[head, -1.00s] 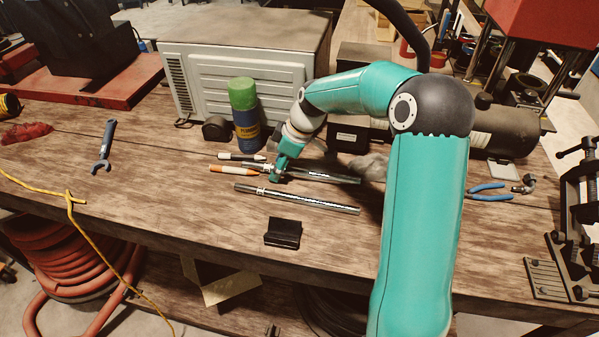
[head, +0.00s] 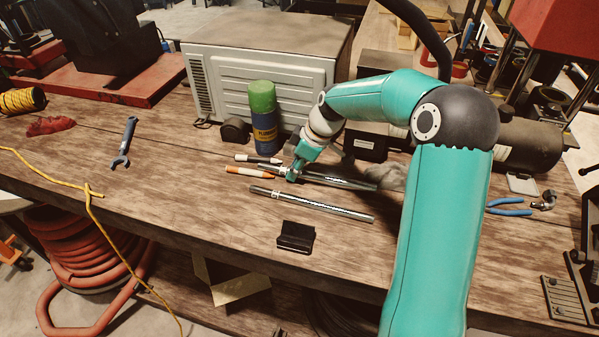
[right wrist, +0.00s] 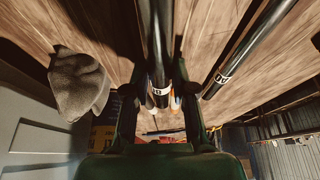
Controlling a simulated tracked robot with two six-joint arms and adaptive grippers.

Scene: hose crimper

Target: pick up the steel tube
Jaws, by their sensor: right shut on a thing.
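A steel tube (head: 340,182) lies on the workbench behind a second, similar tube (head: 315,205). My right gripper (head: 292,176) is low over the bench and shut on the rear tube near its left end. In the right wrist view this held tube (right wrist: 160,45) runs between the fingers (right wrist: 162,100) and has a white label band. The second tube (right wrist: 240,55) lies apart to the right there, also with a white band. I cannot tell whether the held tube is clear of the bench. My left gripper is not in view.
An orange marker (head: 248,172) and a white one (head: 258,159) lie close to the gripper. A green-capped spray can (head: 264,125) stands behind. A grey rag (right wrist: 78,85) lies near the held tube. A black block (head: 296,237) sits at the bench's front. The bench's left-middle is mostly clear.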

